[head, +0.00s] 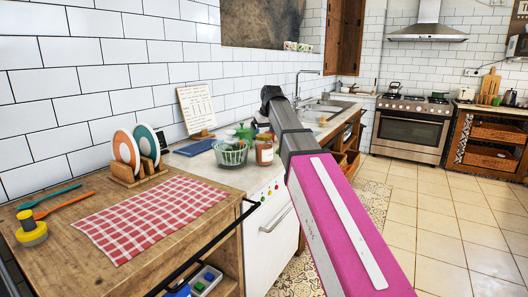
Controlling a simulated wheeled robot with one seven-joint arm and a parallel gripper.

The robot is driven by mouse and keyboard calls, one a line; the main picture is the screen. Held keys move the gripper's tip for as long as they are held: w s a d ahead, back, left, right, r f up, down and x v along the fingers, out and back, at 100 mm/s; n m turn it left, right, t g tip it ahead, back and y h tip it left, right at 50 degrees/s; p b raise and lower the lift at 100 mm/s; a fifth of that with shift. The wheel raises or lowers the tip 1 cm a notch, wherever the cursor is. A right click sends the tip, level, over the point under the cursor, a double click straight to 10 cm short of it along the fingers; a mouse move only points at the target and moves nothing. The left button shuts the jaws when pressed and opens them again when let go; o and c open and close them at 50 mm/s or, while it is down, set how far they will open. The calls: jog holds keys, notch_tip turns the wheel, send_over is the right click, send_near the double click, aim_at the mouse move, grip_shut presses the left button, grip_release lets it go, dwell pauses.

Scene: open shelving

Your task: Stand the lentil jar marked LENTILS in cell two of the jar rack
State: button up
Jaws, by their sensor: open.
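A small jar (264,152) with reddish-brown contents and a pale label stands on the white counter, just right of a green wire basket. Its label is too small to read, so I cannot tell whether it is the lentil jar. My arm reaches from the lower right towards the counter. My gripper (269,96) shows as a dark shape at its far end, above and behind the jar. It is open, apart from the jar, and its fingers are not distinct. I cannot make out the jar rack; my arm hides part of the counter.
A green basket (231,153) and a blue board (195,148) lie on the counter. A recipe stand (197,109) leans by the wall. Tiled floor is free at right.

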aim_at(264, 135)
jog(key=x, duration=0.4)
jog(key=shift+w+f, duration=0.1)
jog(key=shift+f, duration=0.1)
jog(key=c, duration=1.1)
